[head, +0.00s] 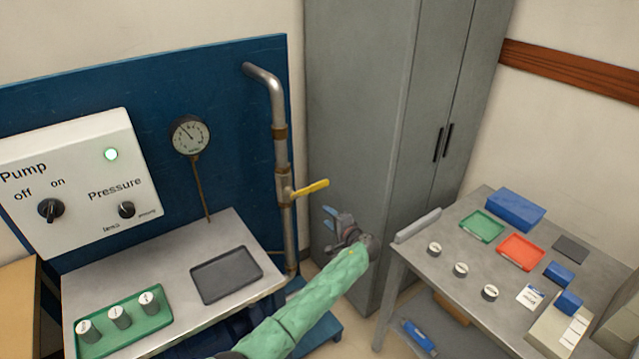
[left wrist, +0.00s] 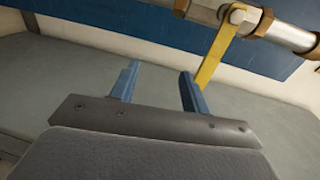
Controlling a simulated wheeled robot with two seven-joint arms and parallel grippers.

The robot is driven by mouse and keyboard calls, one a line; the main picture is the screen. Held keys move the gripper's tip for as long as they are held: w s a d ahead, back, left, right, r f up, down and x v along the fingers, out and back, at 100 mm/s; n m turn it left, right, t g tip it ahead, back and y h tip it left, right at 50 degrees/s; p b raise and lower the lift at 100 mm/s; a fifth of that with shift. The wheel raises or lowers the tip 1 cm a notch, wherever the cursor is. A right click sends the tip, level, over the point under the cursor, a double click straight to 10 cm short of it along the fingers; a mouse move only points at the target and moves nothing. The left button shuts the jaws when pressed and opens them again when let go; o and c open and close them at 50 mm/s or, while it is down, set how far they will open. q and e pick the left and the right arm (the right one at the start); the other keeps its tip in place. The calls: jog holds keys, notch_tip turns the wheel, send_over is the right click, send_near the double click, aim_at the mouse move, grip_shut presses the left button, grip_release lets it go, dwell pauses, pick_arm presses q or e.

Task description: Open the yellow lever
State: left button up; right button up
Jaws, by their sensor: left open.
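The yellow lever (head: 311,188) sticks out to the right from the valve on the vertical metal pipe (head: 280,142) in the head view. It also shows in the left wrist view (left wrist: 215,55), hanging from the pipe (left wrist: 285,31) at the upper right. My left gripper (head: 335,222) is below and a little right of the lever in the head view. Its two blue fingers (left wrist: 158,90) are apart with nothing between them. The lever's lower end shows close to the right finger in the left wrist view; I cannot tell whether they touch. My right gripper is not in view.
The blue panel (head: 235,85) carries a pressure gauge (head: 190,136) and a white pump box (head: 85,180). A grey cabinet (head: 365,100) stands behind my gripper. A bench (head: 215,310) is at the left.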

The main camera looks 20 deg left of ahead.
pick_arm(q)
jog(key=y, duration=0.2)
send_near(320, 187)
jog(key=x, duration=0.3)
jog(key=p+x, duration=0.4)
jog(key=x, duration=0.3)
jog(key=shift+w+a+r, duration=0.1)
jog(key=shift+w+a, duration=0.1)
jog(key=shift+w, duration=0.05)
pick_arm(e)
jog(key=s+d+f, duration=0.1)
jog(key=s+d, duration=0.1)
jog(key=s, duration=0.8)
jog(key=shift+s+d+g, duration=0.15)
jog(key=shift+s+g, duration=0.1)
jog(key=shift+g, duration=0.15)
pick_arm(q)
jog(key=shift+c, duration=0.5)
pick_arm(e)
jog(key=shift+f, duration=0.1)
pick_arm(q)
grip_shut()
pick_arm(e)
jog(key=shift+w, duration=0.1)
